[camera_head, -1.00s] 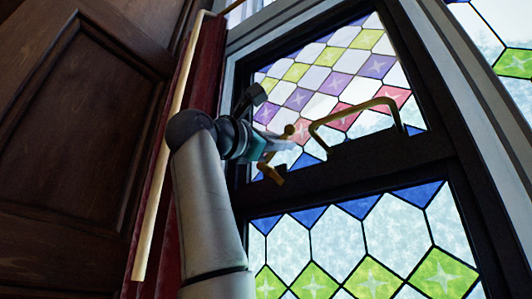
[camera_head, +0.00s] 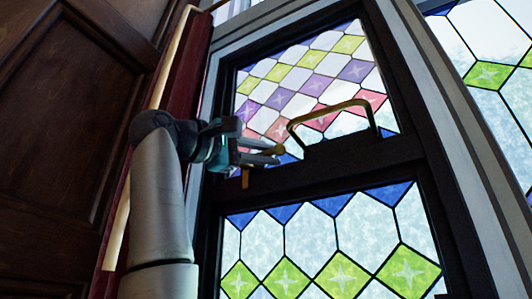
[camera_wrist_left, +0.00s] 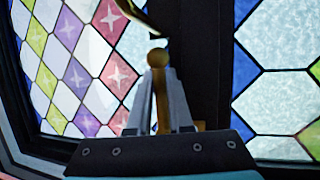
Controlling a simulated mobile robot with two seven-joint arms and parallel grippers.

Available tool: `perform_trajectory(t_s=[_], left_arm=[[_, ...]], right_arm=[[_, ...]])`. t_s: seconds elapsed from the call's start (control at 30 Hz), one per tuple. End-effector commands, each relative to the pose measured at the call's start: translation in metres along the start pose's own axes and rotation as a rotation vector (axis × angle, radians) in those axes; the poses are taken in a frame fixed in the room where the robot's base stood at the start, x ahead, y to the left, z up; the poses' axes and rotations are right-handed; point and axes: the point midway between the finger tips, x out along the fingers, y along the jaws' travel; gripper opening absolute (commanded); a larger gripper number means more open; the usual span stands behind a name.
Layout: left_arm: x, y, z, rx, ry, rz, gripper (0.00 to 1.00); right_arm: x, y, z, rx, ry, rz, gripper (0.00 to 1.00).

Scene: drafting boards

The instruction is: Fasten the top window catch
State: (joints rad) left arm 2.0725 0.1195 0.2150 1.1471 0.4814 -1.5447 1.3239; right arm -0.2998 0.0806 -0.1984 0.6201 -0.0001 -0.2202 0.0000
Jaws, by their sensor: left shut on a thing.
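The top window catch is a brass lever with a round knob (camera_head: 278,149) on the dark crossbar of the window. Its brass lower part (camera_head: 245,178) shows under my gripper. My left gripper (camera_head: 268,154) is shut on the catch lever, with the knob standing out past the fingertips. In the left wrist view, the knob (camera_wrist_left: 157,58) sits just beyond the two fingers and the brass lever runs between them. The fingers hide part of the lever and its mount. My right gripper is not in view.
A curved brass pull handle (camera_head: 335,108) stands on the crossbar close to the right of the catch. Stained-glass panes (camera_head: 320,75) lie above and below the bar. A red curtain (camera_head: 185,75) and wood panelling (camera_head: 60,130) are on the left.

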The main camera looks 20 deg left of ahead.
Motion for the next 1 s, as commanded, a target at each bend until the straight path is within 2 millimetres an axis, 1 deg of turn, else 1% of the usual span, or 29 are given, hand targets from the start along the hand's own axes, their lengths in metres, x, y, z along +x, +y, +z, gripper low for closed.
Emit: perform_trajectory(t_s=[0.17, 0.53, 0.57, 0.8, 1.0], left_arm=[[0.0, -0.0024, -0.0002, 0.021, -0.004, -0.011, 0.0], [0.0005, -0.0036, 0.0003, 0.023, -0.007, -0.015, 0.0], [0.0005, -0.0037, 0.0003, 0.023, -0.007, -0.015, 0.21], [0.0004, -0.003, 0.0002, 0.022, -0.006, -0.013, 0.48], [0.0005, -0.0035, 0.0002, 0.021, -0.006, -0.014, 0.48]], right_arm=[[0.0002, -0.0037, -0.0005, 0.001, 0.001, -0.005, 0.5], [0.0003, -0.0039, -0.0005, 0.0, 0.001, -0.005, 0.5], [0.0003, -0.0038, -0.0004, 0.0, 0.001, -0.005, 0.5], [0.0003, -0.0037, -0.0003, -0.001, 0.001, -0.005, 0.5], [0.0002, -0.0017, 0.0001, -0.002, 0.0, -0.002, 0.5]])
